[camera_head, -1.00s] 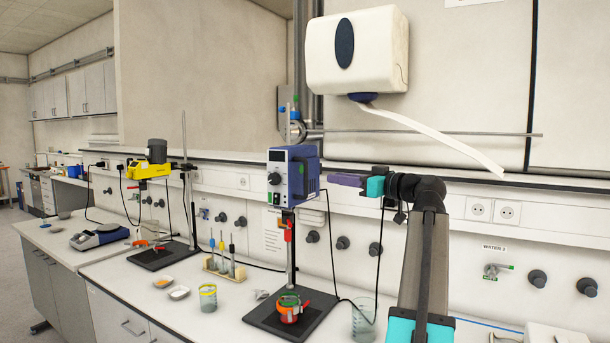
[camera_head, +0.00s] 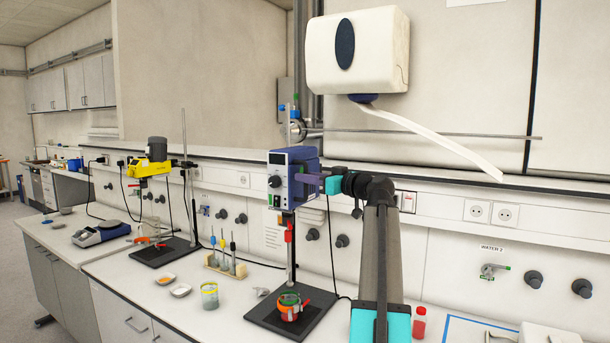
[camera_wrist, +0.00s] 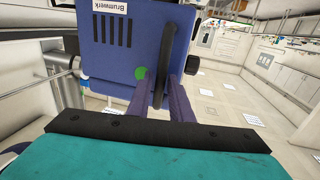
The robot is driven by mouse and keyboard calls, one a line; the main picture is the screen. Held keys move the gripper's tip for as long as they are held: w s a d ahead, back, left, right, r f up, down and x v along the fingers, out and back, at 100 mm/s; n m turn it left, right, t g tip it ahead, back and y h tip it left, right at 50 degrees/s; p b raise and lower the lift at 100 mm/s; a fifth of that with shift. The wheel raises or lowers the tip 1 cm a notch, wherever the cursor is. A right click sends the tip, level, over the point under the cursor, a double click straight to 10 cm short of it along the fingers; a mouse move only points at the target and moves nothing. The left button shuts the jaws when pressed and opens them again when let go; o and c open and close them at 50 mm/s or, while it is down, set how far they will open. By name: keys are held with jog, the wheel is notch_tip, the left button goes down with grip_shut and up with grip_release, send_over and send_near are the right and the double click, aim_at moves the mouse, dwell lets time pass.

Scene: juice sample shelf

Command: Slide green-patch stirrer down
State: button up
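The blue stirrer (camera_head: 293,177) is mounted high on an upright rod in the head view, above a black base plate (camera_head: 262,318). A red and green pot (camera_head: 290,306) stands on the plate below it. In the wrist view the stirrer housing (camera_wrist: 108,60) fills the upper middle, with a green patch (camera_wrist: 140,73) on it and a curved black handle (camera_wrist: 163,50) sticking out. My gripper (camera_wrist: 163,92) is at the housing, its purple fingers apart on either side of the handle. I cannot tell whether they touch it. In the head view the fingertips are partly hidden at the stirrer's right side.
A yellow stirrer (camera_head: 150,169) on its own stand is to the left. A rack (camera_head: 225,264) of tubes, a glass beaker (camera_head: 209,295) and small dishes stand between. A red bottle (camera_head: 420,322) is right of my arm. A wall dispenser (camera_head: 357,50) hangs above.

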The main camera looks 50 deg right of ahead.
jog(key=shift+w, duration=0.3)
grip_shut()
jog(key=shift+a, duration=0.25)
jog(key=shift+d+f, duration=0.1)
jog(key=shift+d, duration=0.1)
notch_tip(320, 180, down, 17)
jog(key=b, duration=1.6)
jog(key=shift+f, duration=0.3)
grip_release()
